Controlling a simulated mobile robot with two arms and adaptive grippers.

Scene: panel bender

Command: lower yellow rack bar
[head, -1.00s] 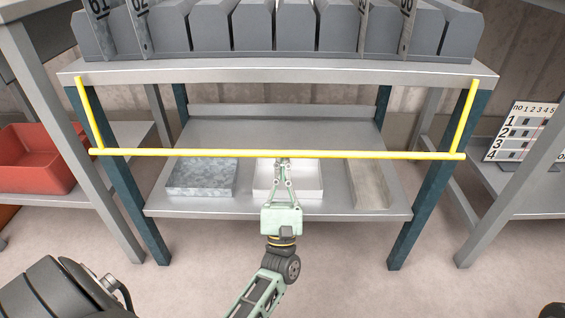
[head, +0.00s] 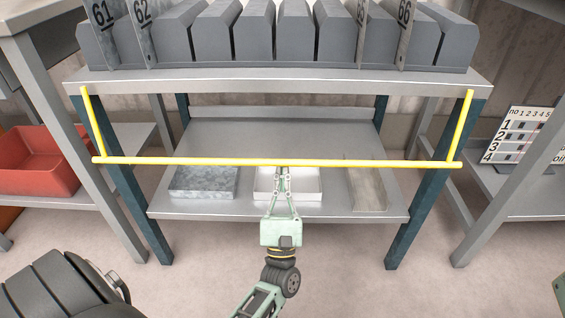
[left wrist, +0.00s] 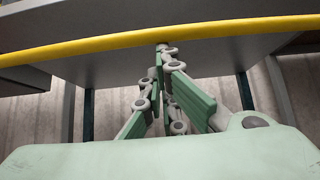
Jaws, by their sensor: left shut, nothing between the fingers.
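The yellow rack bar (head: 340,163) runs level across the front of the rack, below the upper shelf, with a side arm going up to the rack at each end. My left gripper (head: 284,168) is shut and empty, its fingertips at the middle of the bar; I cannot tell whether they touch. In the left wrist view the bar (left wrist: 100,42) crosses the top, and the shut fingertips (left wrist: 162,48) lie just under it. My right gripper is not in view.
The upper shelf (head: 280,80) carries several grey blocks. The lower shelf (head: 300,133) behind the bar holds a grey slab (head: 203,182), a white tray (head: 305,196) and another slab (head: 366,187). A red bin (head: 38,160) stands left, a number board (head: 520,133) right.

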